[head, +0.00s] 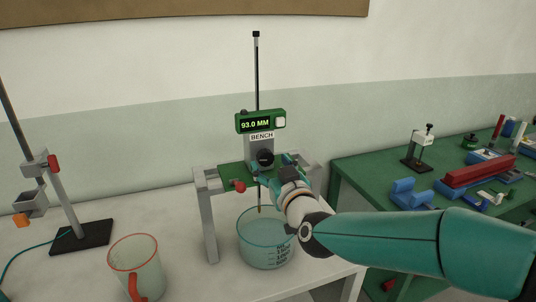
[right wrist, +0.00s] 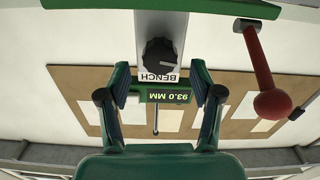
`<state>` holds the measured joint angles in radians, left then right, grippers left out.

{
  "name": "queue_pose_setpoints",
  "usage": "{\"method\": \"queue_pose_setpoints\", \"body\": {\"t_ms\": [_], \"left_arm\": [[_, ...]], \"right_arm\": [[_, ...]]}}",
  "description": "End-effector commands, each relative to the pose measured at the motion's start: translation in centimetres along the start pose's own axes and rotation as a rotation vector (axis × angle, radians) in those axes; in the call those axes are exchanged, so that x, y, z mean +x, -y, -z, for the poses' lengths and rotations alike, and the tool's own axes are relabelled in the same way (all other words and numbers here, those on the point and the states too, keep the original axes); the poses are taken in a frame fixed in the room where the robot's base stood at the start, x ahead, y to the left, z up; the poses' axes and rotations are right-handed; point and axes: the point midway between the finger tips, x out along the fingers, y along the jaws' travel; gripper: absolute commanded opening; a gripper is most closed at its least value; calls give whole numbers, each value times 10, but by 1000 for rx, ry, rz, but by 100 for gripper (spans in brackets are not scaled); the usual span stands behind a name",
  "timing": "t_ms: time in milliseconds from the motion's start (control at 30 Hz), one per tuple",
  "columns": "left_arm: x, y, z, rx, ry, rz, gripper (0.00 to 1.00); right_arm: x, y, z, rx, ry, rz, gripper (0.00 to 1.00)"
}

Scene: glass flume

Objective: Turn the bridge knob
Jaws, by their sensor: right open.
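A green bridge plate (head: 231,174) on grey legs stands over a glass beaker (head: 266,250). A black round knob (head: 265,157) is on the grey upright post, below the BENCH label; it also shows in the right wrist view (right wrist: 160,55) with a pointer-like ridge. A red ball-ended handle (head: 239,186) sticks out at the bridge's front, and in the right wrist view (right wrist: 272,103) it is right of the fingers. My right gripper (head: 273,172) is open and empty at the bridge; its fingers (right wrist: 160,93) are spread, with the knob beyond them, apart. My left gripper is out of view.
A green display (head: 260,122) reads 93.0 MM on the post. A red-rimmed jug (head: 137,264) and a clamp stand (head: 80,236) are to the left. A green bench (head: 385,168) with blue and red tools is at right.

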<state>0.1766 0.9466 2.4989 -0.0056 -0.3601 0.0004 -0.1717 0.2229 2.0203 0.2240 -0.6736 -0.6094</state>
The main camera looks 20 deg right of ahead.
Motion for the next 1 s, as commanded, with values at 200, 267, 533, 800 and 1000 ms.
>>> {"method": "queue_pose_setpoints", "body": {"t_ms": [200,267,533,800,1000], "left_arm": [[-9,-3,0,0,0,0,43],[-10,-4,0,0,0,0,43],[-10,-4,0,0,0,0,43],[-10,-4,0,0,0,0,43],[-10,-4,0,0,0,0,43]], "right_arm": [[28,0,1,1,1,0,65],[32,0,0,0,1,1,65],[35,1,0,0,0,2,65],[34,1,0,0,1,2,34],[34,1,0,0,0,2,5]]}}
